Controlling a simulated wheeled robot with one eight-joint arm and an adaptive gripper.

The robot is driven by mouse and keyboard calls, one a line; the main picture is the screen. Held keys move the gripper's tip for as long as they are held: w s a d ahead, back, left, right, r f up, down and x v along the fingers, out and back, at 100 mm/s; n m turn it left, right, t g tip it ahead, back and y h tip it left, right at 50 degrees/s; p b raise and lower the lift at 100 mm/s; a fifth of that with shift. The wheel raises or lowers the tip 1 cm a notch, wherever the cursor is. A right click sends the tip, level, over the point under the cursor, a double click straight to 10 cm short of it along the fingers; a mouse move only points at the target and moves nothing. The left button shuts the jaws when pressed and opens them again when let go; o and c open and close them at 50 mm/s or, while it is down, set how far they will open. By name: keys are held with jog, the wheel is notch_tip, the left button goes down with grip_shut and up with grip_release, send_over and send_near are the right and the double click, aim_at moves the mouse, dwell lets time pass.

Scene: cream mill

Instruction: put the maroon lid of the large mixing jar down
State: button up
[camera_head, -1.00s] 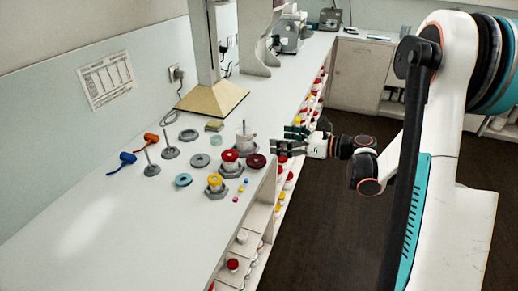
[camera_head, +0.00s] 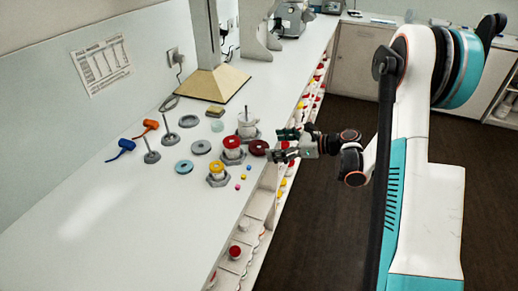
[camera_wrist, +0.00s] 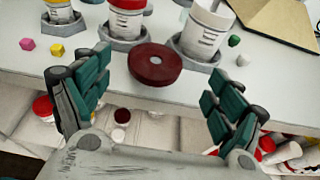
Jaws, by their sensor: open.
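The maroon lid (camera_head: 258,147), a thick disc with a small centre mark, lies flat on the white counter close to its front edge. It also shows in the wrist view (camera_wrist: 155,68). My gripper (camera_head: 273,147) is at the counter edge, just right of the lid. Its green-padded fingers stand wide apart in the wrist view (camera_wrist: 152,95), with the lid beyond them, roughly centred between them. Nothing is held. A white marked jar (camera_head: 247,128) without a visible lid stands behind the lid in a grey base; it also shows in the wrist view (camera_wrist: 204,32).
A red-lidded jar (camera_head: 232,150) and a yellow-lidded jar (camera_head: 217,171) stand left of the lid in grey bases. Small coloured pieces (camera_wrist: 57,50) lie nearby. Shelves with jars (camera_wrist: 122,115) are below the counter edge. The counter's near left is clear.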

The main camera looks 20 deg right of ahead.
aim_at(257, 146)
jog(key=b+x, duration=0.2)
jog(key=x, duration=0.3)
jog(key=shift+s+a+f, duration=0.15)
jog(key=shift+f, duration=0.05)
jog(key=c, duration=0.9)
jog(key=shift+o, duration=0.2)
jog(key=shift+r, duration=0.2)
